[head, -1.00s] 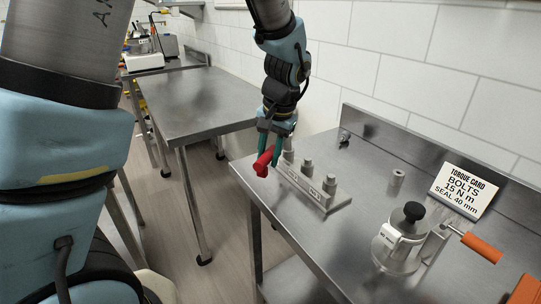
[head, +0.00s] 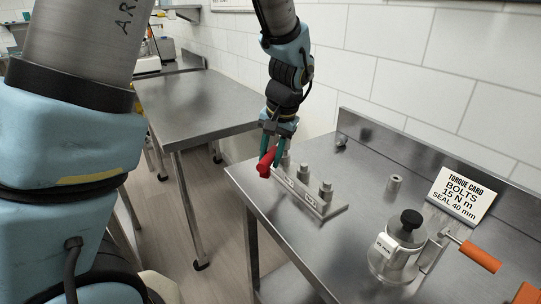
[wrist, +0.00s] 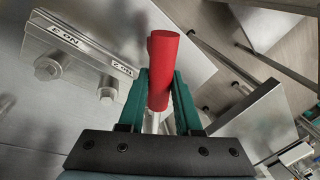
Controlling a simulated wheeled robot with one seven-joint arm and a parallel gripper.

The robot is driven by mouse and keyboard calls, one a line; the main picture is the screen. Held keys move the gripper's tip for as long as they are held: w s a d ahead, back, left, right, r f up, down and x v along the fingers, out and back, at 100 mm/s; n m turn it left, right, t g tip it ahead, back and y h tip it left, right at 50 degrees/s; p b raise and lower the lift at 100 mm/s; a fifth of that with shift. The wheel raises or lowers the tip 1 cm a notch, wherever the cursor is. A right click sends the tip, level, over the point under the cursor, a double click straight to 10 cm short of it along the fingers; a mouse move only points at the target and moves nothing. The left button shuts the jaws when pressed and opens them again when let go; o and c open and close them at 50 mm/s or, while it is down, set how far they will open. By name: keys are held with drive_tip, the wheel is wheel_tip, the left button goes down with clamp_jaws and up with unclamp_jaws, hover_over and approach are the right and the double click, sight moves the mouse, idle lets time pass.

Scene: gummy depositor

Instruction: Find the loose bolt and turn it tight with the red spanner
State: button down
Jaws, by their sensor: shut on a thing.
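My gripper (head: 273,160) is shut on the red handle of the spanner (head: 265,162), above the table's left edge. In the wrist view the red spanner handle (wrist: 162,70) stands between the two green fingers, with a bit of bare metal showing below it. The spanner's working end is hidden. The bolt block (head: 318,206) is a low grey bar with labels and several upright bolts; the nearest bolt (head: 325,191) and the middle one (head: 304,172) show clearly. The far end of the block is behind my gripper. In the wrist view two bolts (wrist: 47,68) show beside labels. I cannot tell which bolt is loose.
A torque card (head: 461,196) reads bolts 15 N m, seal 40 mm. Another steel table (head: 200,105) is behind left.

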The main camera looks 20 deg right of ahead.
drive_tip(key=shift+f, duration=0.1)
idle(0.4)
drive_tip(key=shift+b+x, duration=0.75)
drive_tip(key=shift+x, duration=0.15)
drive_tip(key=w+a+m, duration=0.2)
drive_tip(key=m, duration=0.1)
drive_tip(key=shift+w+h, duration=0.2)
drive_tip(key=shift+h, duration=0.2)
drive_tip(key=shift+w+p+v, duration=0.25)
drive_tip(key=shift+p+v, duration=0.8)
drive_tip(key=shift+v, duration=0.2)
drive_tip(key=p+v, duration=0.1)
drive_tip(key=v, duration=0.1)
drive_tip(key=p+v, duration=0.2)
drive_tip(key=shift+w, duration=0.4)
drive_tip(key=shift+a, duration=0.1)
